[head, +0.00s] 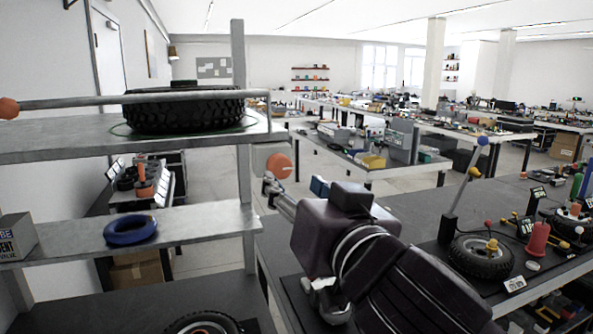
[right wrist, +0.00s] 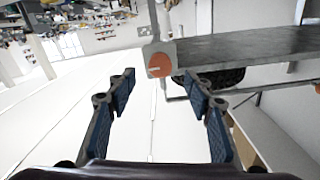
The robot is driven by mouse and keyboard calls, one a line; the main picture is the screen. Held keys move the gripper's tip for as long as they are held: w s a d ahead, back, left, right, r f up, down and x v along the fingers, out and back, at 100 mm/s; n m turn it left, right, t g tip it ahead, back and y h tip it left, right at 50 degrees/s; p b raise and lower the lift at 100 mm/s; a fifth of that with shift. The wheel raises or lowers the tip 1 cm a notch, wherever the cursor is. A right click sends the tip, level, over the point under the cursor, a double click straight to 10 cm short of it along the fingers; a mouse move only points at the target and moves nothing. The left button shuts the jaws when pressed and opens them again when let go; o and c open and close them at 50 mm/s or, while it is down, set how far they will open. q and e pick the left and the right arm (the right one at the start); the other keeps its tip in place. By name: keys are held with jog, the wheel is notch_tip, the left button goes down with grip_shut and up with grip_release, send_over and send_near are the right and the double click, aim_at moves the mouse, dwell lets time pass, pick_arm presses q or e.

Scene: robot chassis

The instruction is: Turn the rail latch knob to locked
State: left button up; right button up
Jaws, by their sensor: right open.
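The rail latch knob is a round orange disc (head: 279,166) with a short white mark, beside the right-hand post of the shelf rack in the head view. It also shows in the right wrist view (right wrist: 160,58), near the top centre. The metal rail (head: 190,98) runs across the front of the upper shelf and bends down at its right end. My right gripper (head: 293,185) is open and empty just below and right of the knob. In the right wrist view its blue-padded fingers (right wrist: 160,80) are spread, with the knob ahead between the tips, apparently apart from them. My left gripper is out of view.
A large black tyre (head: 185,108) lies on the upper shelf (head: 60,140) behind the rail. A blue ring (head: 130,231) lies on the lower shelf (head: 195,222). At right, a dark workbench (head: 420,208) holds a wheel (head: 482,257) and several parts. Open floor lies beyond the rack.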

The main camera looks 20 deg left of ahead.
aim_at(282, 171)
jog(key=p+x, duration=0.2)
jog(key=x, duration=0.5)
jog(key=shift+r, duration=0.1)
jog(key=shift+w+a+p, duration=0.2)
jog(key=shift+w+p, duration=0.05)
jog(key=shift+p, duration=0.05)
jog(key=shift+c, duration=0.2)
jog(key=c, duration=1.1)
